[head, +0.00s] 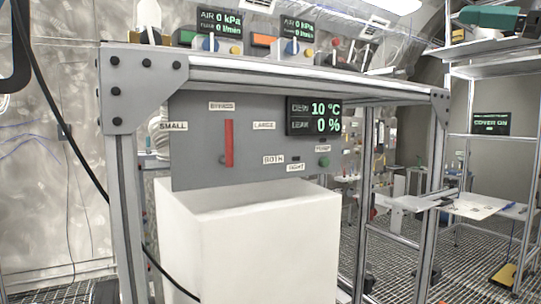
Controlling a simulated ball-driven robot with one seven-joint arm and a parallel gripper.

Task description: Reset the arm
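My gripper does not show in the head view, so its pose and opening are hidden. No clear part of my arm can be made out. A dark rounded shape (14,50) is cut off by the left edge; I cannot tell what it is.
A steel frame bench (270,75) stands close ahead. Its grey panel (195,150) carries an upright red lever (229,143), a green button (323,161) and a display (314,116). A white box (270,245) stands below. A black cable (62,125) hangs left. Shelves (495,72) stand right over grating.

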